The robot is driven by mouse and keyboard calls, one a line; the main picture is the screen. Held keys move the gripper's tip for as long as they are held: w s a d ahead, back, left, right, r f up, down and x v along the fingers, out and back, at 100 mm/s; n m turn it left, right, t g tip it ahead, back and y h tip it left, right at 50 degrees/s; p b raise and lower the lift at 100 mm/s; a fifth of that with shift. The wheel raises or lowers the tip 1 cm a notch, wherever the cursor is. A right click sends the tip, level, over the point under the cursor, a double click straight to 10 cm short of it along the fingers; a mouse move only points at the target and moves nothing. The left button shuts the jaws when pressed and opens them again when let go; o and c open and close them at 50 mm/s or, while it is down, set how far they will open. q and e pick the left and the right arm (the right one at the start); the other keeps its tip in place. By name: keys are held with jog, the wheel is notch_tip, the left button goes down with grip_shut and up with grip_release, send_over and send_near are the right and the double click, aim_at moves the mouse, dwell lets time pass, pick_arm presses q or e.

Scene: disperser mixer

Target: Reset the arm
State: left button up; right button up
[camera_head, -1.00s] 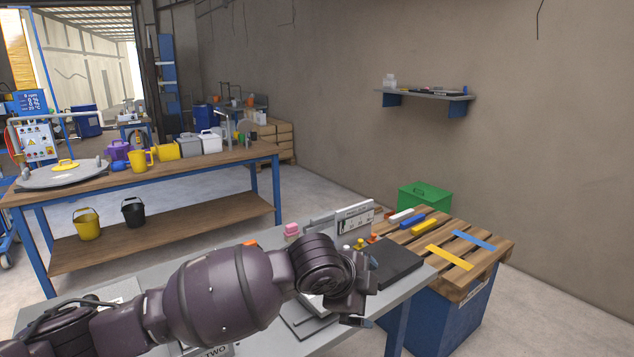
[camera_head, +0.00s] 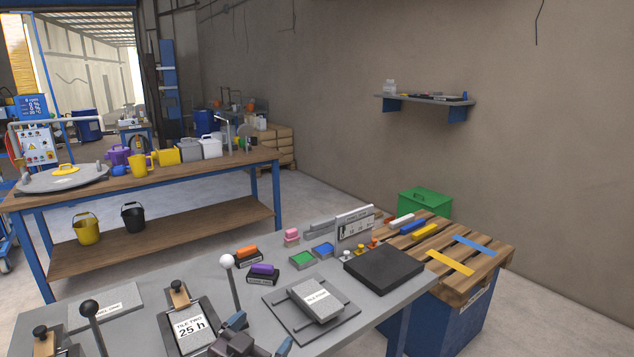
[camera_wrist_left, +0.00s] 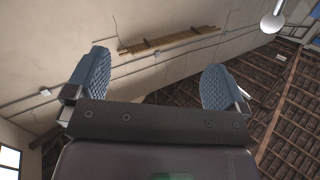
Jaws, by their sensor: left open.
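My left gripper (camera_head: 260,334) shows at the bottom edge of the head view, low over the near part of the grey table (camera_head: 330,340). Its two blue-padded fingers stand apart with nothing between them. In the left wrist view the same open fingers (camera_wrist_left: 155,88) point up toward the wall and roof beams. Most of my left arm is below the head view. My right gripper is not in view.
A white-knobbed lever (camera_head: 227,262) stands close behind the gripper, and a black-knobbed lever (camera_head: 90,308) stands left. A clamped tile (camera_head: 189,325), a grey tile plate (camera_head: 318,298) and a black slab (camera_head: 384,268) lie on the table. A pallet (camera_head: 490,252) stands right.

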pick_arm(q)
jog(key=s+a+f+n+g+y, duration=0.2)
jog(key=s+a+f+n+y, duration=0.1)
jog(key=s+a+f, duration=0.5)
jog(key=s+a+f+n+g+y, duration=0.2)
jog(key=s+a+f, duration=0.7)
jog(key=s+f, duration=0.5)
jog(key=s+n+y, duration=0.1)
jog(key=s+y, duration=0.1)
jog(key=shift+s, duration=0.35)
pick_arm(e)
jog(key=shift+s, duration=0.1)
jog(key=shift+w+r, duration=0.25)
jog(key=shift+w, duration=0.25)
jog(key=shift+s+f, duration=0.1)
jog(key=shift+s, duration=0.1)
